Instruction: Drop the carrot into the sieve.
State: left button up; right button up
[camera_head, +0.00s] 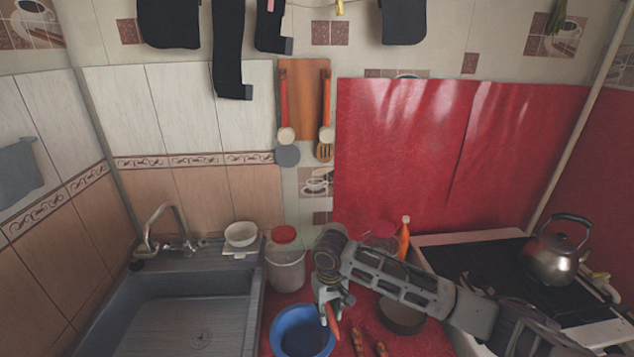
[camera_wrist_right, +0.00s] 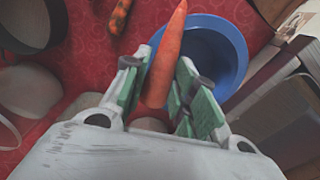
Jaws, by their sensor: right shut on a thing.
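The orange carrot (camera_wrist_right: 167,52) is between the fingers of my right gripper (camera_wrist_right: 160,72), which is shut on it. In the head view the carrot (camera_head: 333,322) hangs below the gripper (camera_head: 328,301), its lower end by the right part of the blue bowl-shaped vessel's rim. This vessel (camera_head: 274,328), which I take as the sieve, stands on the red counter. I cannot make out holes in it. In the wrist view the carrot overlaps the left side of the blue vessel (camera_wrist_right: 238,48); the height between them is unclear. My left gripper is not in view.
Two orange-brown long things (camera_head: 358,343) lie right of the blue vessel. A dark pan (camera_head: 402,318) stands beyond them. A red-lidded container (camera_head: 286,268) stands behind the vessel, the sink (camera_head: 200,310) is left, and the stove with a kettle (camera_head: 553,262) is right.

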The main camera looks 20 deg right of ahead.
aim_at(405, 317)
jog(key=z, duration=1.5)
